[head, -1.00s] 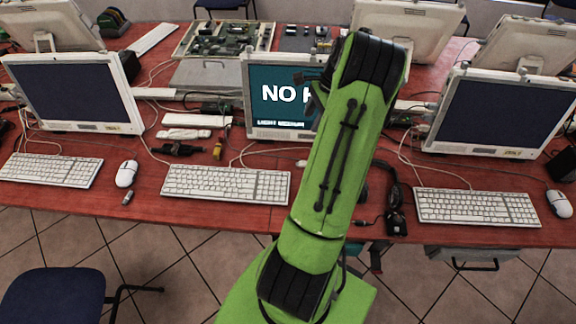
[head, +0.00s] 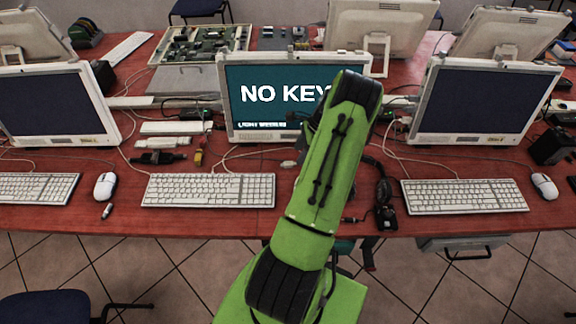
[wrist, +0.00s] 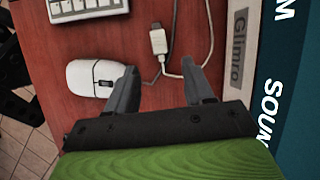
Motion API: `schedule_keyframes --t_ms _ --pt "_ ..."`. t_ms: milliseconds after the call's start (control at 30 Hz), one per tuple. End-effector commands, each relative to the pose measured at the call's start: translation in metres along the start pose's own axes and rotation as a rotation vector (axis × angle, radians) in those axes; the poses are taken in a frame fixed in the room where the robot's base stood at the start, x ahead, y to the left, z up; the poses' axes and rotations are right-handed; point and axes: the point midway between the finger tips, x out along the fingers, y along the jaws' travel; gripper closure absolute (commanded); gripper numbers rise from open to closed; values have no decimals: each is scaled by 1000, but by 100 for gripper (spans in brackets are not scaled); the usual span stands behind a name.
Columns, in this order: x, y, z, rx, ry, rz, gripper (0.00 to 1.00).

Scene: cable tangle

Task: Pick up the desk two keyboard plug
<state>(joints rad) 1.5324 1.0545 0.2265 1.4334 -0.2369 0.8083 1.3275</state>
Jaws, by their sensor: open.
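A small white plug (head: 290,163) lies on the red desk just left of my arm in the head view, in front of the middle monitor. In the wrist view a white plug (wrist: 158,40) on a pale cable lies on the desk beyond my fingertips. My gripper (wrist: 160,82) is open and empty, its fingers apart with the cable between them in the picture. The plug is not between the jaws. In the head view my arm covers most of my gripper. The middle keyboard (head: 209,190) lies left of my arm.
The middle monitor (head: 226,110) reads "NO KEY", the rest hidden by my arm. In the wrist view a monitor's frame (wrist: 237,60) stands close on the right, a white mouse (wrist: 95,77) lies beside the left finger, and a keyboard (wrist: 88,8) is at the top left.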

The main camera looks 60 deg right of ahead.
Motion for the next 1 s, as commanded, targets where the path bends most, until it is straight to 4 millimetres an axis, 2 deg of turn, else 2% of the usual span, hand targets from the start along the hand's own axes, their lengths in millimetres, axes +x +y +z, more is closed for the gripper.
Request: schedule_keyframes --t_ms 300,500,833,1000 --pt "50 -1 0 -1 -1 3 48" --pt "51 -1 0 0 0 1 49" --pt "50 -1 0 -1 -1 1 100" --pt "50 -1 1 -1 -1 1 100"
